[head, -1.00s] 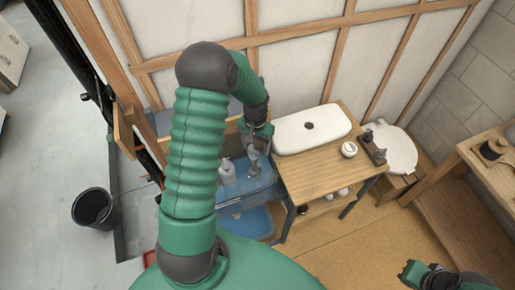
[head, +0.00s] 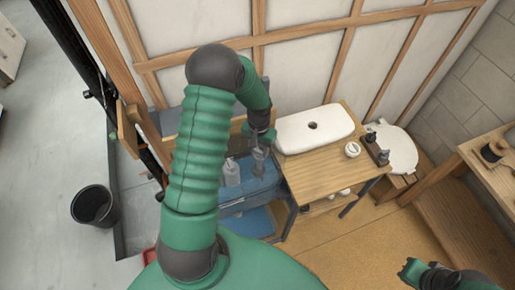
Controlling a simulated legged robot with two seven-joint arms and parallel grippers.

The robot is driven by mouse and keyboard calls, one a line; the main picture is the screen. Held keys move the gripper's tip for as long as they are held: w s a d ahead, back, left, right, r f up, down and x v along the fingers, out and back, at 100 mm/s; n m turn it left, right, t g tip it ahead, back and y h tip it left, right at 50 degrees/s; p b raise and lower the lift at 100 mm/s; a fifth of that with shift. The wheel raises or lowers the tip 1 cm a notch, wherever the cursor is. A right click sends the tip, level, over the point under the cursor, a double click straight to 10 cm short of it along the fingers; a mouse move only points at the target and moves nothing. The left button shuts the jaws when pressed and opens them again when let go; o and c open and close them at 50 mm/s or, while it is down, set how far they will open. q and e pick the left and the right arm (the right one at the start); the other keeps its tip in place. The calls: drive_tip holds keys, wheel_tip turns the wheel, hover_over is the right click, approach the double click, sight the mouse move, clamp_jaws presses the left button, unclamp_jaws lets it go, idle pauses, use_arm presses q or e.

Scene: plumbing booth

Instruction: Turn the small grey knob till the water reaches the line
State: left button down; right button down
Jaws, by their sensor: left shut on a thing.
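My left arm reaches over a blue, clear-walled tank (head: 262,190) left of the wooden table. My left gripper (head: 258,158) is above the tank's back part, small and partly hidden by its own wrist. It is shut on a small grey part, which looks like the knob; the jaws cover most of it. The water level and the line cannot be made out from here. My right gripper (head: 412,270) is at the lower right, away from the tank; its jaws are too unclear to judge.
A white basin (head: 290,135) stands on the wooden table (head: 325,175), with a small white cup (head: 352,149) beside it. A pale bottle (head: 231,172) stands at the tank. A black bucket (head: 95,206) is on the floor at left. A wooden bench (head: 450,220) is at right.

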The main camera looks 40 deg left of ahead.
use_arm(q)
drive_tip(key=shift+w+d, duration=0.1)
drive_tip(key=shift+d, duration=0.1)
drive_tip(key=shift+a+f+n, duration=0.1)
drive_tip(key=shift+a+n, duration=0.15)
drive_tip(key=shift+n, duration=0.75)
drive_tip(key=shift+d+n, duration=0.15)
drive_tip(key=shift+n, duration=1.05)
drive_tip(key=shift+w+n, duration=0.1)
drive_tip(key=shift+n, duration=1.9)
use_arm(e)
drive_tip(key=shift+w+d+f, duration=0.2)
drive_tip(key=shift+d+f, duration=0.05)
drive_tip(key=shift+d, duration=0.1)
use_arm(q)
drive_tip(key=c, duration=1.3)
unclamp_jaws()
drive_tip(key=o, duration=0.4)
use_arm(e)
drive_tip(key=shift+w+a, duration=0.1)
drive_tip(key=shift+w, duration=0.05)
